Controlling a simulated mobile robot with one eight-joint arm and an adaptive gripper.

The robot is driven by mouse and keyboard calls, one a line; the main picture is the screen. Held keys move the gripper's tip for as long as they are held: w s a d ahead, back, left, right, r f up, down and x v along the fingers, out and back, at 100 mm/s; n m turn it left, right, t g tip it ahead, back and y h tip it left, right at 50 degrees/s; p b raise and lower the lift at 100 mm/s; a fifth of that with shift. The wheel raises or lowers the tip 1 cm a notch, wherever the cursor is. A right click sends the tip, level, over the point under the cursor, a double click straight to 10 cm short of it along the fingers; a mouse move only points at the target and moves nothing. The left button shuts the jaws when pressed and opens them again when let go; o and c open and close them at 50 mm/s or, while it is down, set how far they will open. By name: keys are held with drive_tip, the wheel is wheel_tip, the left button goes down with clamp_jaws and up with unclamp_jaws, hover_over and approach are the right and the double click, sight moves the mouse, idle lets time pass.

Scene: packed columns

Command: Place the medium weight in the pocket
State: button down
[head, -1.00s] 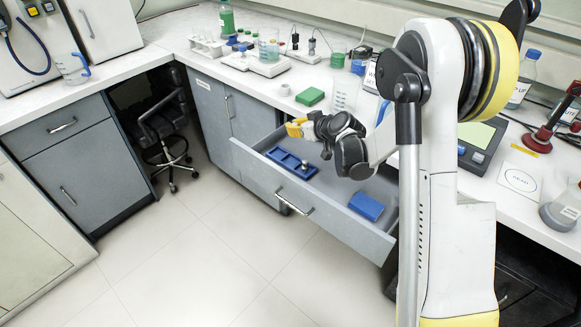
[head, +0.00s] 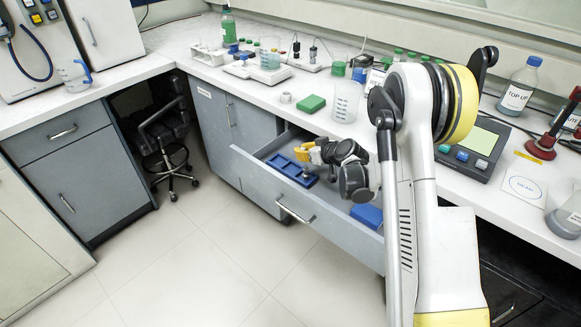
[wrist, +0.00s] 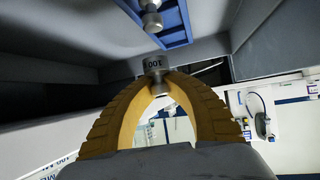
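My gripper (wrist: 160,88) has its yellow fingers closed in an arch around the knob of a grey metal weight (wrist: 153,66) in the wrist view. The weight's label seems to read 100, upside down; its size rank is not clear. In the head view my gripper (head: 305,153) is over the open drawer, and the held weight is hard to make out. The blue pocketed tray (head: 273,161) lies in the drawer just below and beside the fingers. It also shows at the top of the wrist view (wrist: 178,42), with another knobbed weight (wrist: 152,20) at it.
The grey drawer (head: 262,187) stands open under the white counter. A blue block (head: 367,215) lies at its right end. On the counter above are a green block (head: 311,103), a clear beaker (head: 346,100) and a white ring (head: 286,97). The floor in front is clear.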

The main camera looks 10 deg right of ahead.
sight(290, 168)
drive_tip(key=w+a+f, duration=0.1)
drive_tip(key=w+a+f+b, duration=0.1)
drive_tip(key=a, duration=0.1)
drive_tip(key=shift+a+f, duration=0.2)
drive_tip(key=shift+f, duration=0.1)
wheel_tip(290, 168, down, 4)
drive_tip(key=shift+b, duration=1.2)
drive_tip(key=shift+r, duration=0.2)
drive_tip(key=shift+f, duration=0.1)
drive_tip(key=c, duration=2)
unclamp_jaws()
drive_tip(key=shift+f, duration=0.1)
drive_tip(key=o, duration=0.5)
drive_tip(key=shift+c, duration=0.2)
